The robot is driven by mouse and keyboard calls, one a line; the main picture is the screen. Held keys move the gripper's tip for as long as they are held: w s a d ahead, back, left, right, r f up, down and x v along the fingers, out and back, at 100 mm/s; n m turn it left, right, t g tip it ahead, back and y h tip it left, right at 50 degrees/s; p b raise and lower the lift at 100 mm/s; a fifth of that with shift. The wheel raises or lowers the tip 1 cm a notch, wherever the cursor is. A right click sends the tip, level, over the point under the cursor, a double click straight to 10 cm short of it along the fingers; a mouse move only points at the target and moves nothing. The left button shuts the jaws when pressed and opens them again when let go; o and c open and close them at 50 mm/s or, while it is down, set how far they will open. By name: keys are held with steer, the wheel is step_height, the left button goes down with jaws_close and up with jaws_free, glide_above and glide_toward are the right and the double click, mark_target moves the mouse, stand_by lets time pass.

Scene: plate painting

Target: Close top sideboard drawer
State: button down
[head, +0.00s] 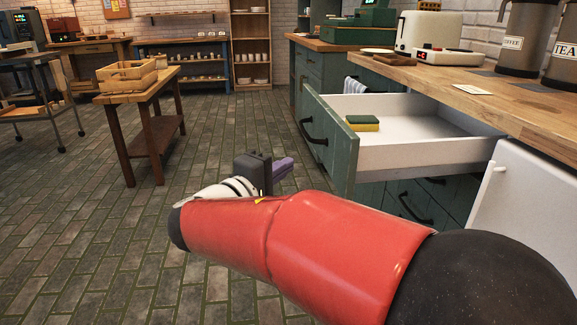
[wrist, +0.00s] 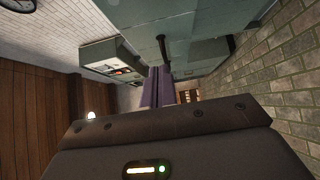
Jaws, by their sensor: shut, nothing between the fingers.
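The top sideboard drawer (head: 340,148) stands pulled far out at the right of the head view. It has a teal front with a dark curved handle (head: 311,132) and a white inside. A yellow and green sponge (head: 362,123) lies in it near the front. My gripper (head: 283,168) is shut and empty, with its purple fingers in front of the drawer front, to its left and lower, apart from it. The fingers also show in the wrist view (wrist: 157,86), with teal fronts (wrist: 200,22) and a dark handle (wrist: 163,48) beyond them.
The wooden worktop (head: 500,95) above the drawer bears a toaster (head: 424,35) and canisters (head: 527,40). A white appliance door (head: 525,205) stands right of the drawer. A small wooden table (head: 140,90) is at the left. The brick floor between is clear.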

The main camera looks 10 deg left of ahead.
mark_target(331, 148)
steer(key=x, duration=0.3)
steer(key=d+x, duration=0.1)
steer(key=x, duration=0.2)
steer(key=s+x, duration=0.1)
steer(key=x, duration=0.2)
steer(key=shift+d+p, duration=0.4)
steer(key=shift+w+d, duration=0.1)
steer(key=shift+d, duration=0.45)
steer(key=shift+w+f, duration=0.1)
